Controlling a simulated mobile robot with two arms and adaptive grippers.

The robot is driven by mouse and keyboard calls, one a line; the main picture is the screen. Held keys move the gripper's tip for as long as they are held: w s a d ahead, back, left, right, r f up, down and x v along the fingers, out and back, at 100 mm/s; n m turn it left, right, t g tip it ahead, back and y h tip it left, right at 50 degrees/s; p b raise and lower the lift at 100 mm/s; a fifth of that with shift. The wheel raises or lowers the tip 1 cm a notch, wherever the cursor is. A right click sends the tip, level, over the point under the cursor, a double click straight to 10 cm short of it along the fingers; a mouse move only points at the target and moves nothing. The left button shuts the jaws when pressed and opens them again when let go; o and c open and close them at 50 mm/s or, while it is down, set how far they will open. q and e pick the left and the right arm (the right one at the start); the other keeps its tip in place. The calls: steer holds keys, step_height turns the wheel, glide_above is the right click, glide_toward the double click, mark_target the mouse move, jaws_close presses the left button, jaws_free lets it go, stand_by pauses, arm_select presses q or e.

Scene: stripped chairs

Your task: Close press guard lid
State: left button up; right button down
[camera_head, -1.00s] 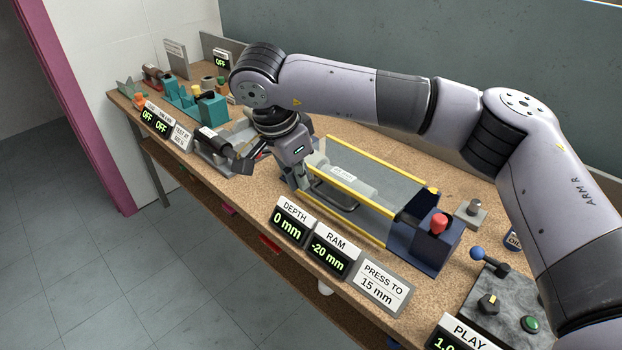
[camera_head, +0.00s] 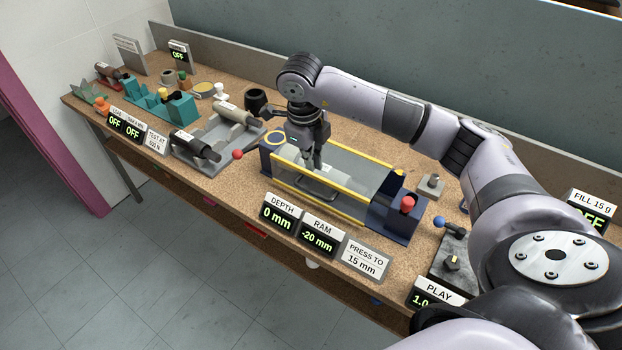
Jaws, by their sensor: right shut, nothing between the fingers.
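The press (camera_head: 385,225) stands on the bench with dark blue end blocks. Its guard lid (camera_head: 345,195) is a clear panel with yellow edge strips, one along the back and one low along the front. A grey bar handle (camera_head: 318,193) shows at its front left part. I cannot tell for sure whether the lid is fully down. My right gripper (camera_head: 314,168) points down over the left part of the guard, shut and empty, just behind the handle. Whether its tips touch the panel is unclear. My left gripper is out of view.
Signs for depth (camera_head: 281,212), ram (camera_head: 318,236) and press target (camera_head: 361,257) stand along the front edge. A red button (camera_head: 407,203) sits on the right block. A red-knobbed lever (camera_head: 238,154) and a grey fixture (camera_head: 220,140) are to the left.

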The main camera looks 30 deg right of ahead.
steer(key=p, duration=0.3)
glide_above(314, 185)
steer(key=s+a, duration=0.2)
steer(key=s, duration=0.1)
step_height(314, 185, down, 9)
steer(key=shift+s+a+r, duration=0.1)
steer(key=shift+s+a, duration=0.05)
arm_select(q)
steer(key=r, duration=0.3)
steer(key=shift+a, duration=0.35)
arm_select(e)
steer(key=shift+f+b, duration=0.85)
steer(key=shift+b, duration=0.25)
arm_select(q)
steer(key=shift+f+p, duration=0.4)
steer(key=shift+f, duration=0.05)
arm_select(e)
steer(key=shift+r, duration=0.35)
